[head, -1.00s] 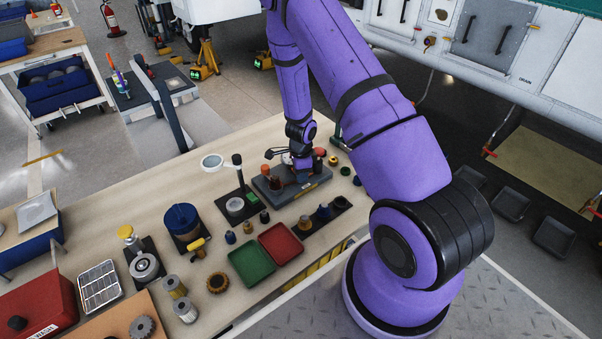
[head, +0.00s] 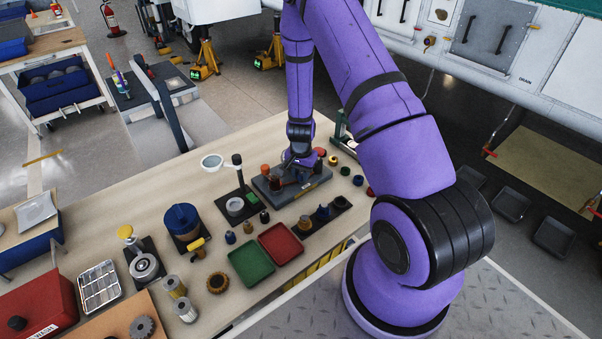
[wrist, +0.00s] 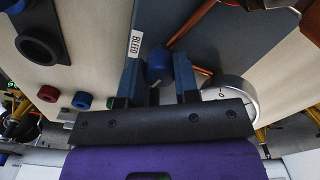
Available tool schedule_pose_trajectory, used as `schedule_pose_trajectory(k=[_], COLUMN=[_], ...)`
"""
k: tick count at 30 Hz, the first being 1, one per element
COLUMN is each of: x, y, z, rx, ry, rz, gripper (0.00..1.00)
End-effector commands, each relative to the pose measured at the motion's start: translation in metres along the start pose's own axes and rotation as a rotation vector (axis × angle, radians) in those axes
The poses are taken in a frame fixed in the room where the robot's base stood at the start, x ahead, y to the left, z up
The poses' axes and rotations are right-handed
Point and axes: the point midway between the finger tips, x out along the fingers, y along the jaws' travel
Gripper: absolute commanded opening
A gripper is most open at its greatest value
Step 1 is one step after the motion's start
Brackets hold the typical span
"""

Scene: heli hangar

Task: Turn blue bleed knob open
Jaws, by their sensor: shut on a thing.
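The blue bleed knob (wrist: 159,67) shows in the wrist view beside the white BLEED label (wrist: 135,44) on a grey-blue plate (wrist: 205,45). My gripper (wrist: 157,74) is shut on the knob, with one finger on each side of it. A copper pipe (wrist: 190,24) runs past the knob. A round gauge with a white face (wrist: 226,95) sits right of the fingers, partly hidden by my gripper. In the head view, the dark base of the rig (head: 290,193) stands on the bench under my gripper, which hides the knob there.
On the wooden bench, a magnifier (head: 212,161) on a stand is left of the rig. Green (head: 250,264) and red (head: 281,244) trays lie in front. Small coloured caps lie to the right. Bare bench (head: 255,140) shows behind.

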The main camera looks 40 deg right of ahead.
Motion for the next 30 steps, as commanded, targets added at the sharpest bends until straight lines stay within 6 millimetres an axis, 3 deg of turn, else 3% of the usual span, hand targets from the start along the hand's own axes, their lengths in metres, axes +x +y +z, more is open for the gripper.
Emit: schedule_pose_trajectory(k=[12, 30], x=[-0.0005, -0.0005], y=[0.0, -0.0004], z=[-0.0012, -0.001], rx=[-0.246, -0.307], ry=[0.002, 0.002], rz=[-0.001, -0.001], gripper=[0.05, 0.05])
